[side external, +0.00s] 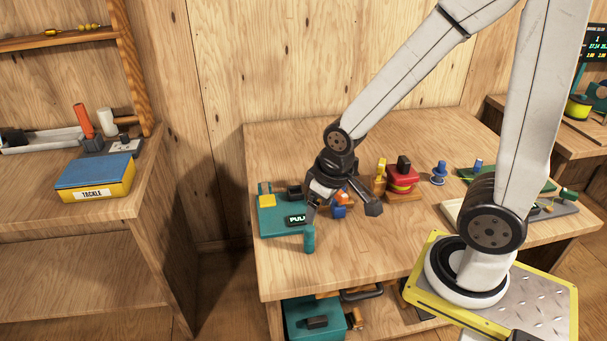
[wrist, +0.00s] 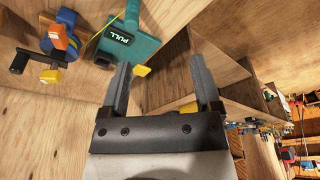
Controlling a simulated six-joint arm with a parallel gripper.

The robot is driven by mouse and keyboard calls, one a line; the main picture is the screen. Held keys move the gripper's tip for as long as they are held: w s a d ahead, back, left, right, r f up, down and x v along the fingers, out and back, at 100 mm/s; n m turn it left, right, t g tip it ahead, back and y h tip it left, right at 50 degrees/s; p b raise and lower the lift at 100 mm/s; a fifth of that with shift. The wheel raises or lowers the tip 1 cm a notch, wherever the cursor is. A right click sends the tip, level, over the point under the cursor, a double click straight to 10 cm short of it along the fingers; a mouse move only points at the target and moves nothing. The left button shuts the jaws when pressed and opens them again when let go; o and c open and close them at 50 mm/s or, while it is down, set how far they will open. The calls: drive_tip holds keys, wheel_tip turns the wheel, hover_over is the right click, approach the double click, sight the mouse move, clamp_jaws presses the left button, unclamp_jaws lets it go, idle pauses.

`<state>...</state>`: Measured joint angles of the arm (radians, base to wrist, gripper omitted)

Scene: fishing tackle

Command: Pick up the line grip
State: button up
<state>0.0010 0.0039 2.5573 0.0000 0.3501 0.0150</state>
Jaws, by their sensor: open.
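A teal upright handle (side external: 309,239), which looks like the line grip, stands at the front edge of the bench in the side view. It is just in front of a teal box with a PULL display (side external: 270,222). My gripper (side external: 341,207) is tilted downward above the bench, just right of the box. Its jaws are open, and I see nothing between them. In the wrist view, the fingers (wrist: 161,64) are spread, with the teal box (wrist: 143,48) beyond them at the upper left.
A blue and orange reel (wrist: 60,42) with a dark crank is close to the box. A red and yellow item (side external: 402,181) and a blue knob (side external: 439,173) stand further right. A shelf below holds a teal case (side external: 305,318). The bench front centre is clear.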

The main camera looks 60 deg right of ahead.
wheel_tip(320, 180, down, 2)
drive_tip(key=w+d+m, duration=0.1)
drive_tip(key=w+m, duration=0.1)
drive_tip(key=m, duration=0.4)
drive_tip(key=m+g, duration=0.2)
drive_tip(key=m, duration=1.1)
hover_over(309, 237)
wheel_tip(309, 237, down, 6)
drive_tip(key=shift+d, duration=0.1)
drive_tip(key=m, duration=0.1)
drive_tip(key=f+m, duration=0.1)
drive_tip(key=m, duration=0.1)
drive_tip(key=d+f+m, duration=0.1)
drive_tip(key=shift+w+f+m+g, duration=0.1)
drive_tip(key=shift+w+m+g, duration=0.2)
drive_tip(key=shift+w+m, duration=0.1)
drive_tip(key=shift+f, duration=0.1)
drive_tip(key=shift+f, duration=1.2)
drive_tip(key=shift+f, duration=0.15)
drive_tip(key=shift+f, duration=2.45)
